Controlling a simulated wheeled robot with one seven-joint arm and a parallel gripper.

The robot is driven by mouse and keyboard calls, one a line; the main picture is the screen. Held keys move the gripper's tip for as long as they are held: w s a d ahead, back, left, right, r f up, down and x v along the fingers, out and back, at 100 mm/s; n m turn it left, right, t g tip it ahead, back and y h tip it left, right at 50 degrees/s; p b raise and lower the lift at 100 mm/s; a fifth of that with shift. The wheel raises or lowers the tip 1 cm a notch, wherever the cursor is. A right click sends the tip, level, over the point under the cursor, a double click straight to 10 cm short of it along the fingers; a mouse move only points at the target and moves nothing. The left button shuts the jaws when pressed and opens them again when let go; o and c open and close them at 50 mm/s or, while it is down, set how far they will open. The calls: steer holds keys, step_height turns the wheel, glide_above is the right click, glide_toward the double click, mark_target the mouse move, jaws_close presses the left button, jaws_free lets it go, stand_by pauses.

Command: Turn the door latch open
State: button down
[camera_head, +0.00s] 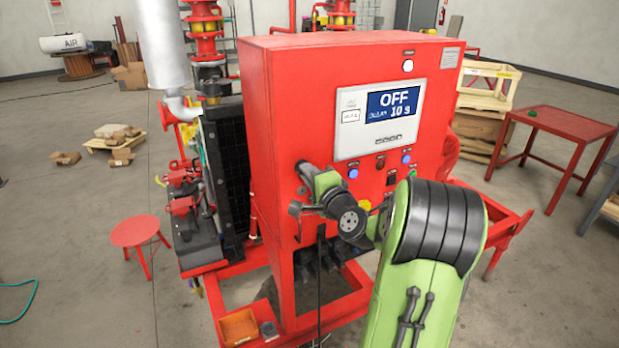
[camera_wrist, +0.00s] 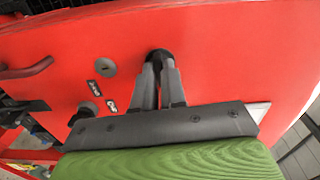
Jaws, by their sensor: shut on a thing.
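The red cabinet (camera_head: 300,110) stands in the middle of the head view. In the wrist view, the red door panel (camera_wrist: 230,60) fills most of the picture. My gripper (camera_wrist: 161,68) has its two grey fingers together on the dark door latch (camera_wrist: 160,53). Little of the latch shows beyond the fingertips, so its turn angle cannot be told. The door looks flush with the cabinet. In the head view my green arm reaches from the lower right to the cabinet front, and my wrist hides the latch.
A round lock (camera_wrist: 104,67) and small labels sit left of the fingers; a dark red handle (camera_wrist: 28,70) is further left. A display (camera_head: 390,108) sits high on the cabinet. A red stool (camera_head: 135,232) stands left, a red table (camera_head: 560,125) right. The floor at left has free room.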

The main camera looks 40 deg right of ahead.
steer(key=shift+f+n+b, duration=0.15)
steer(key=shift+n+b, duration=8.35)
steer(key=shift+b, duration=1.65)
steer(key=c, duration=1.2)
jaws_free()
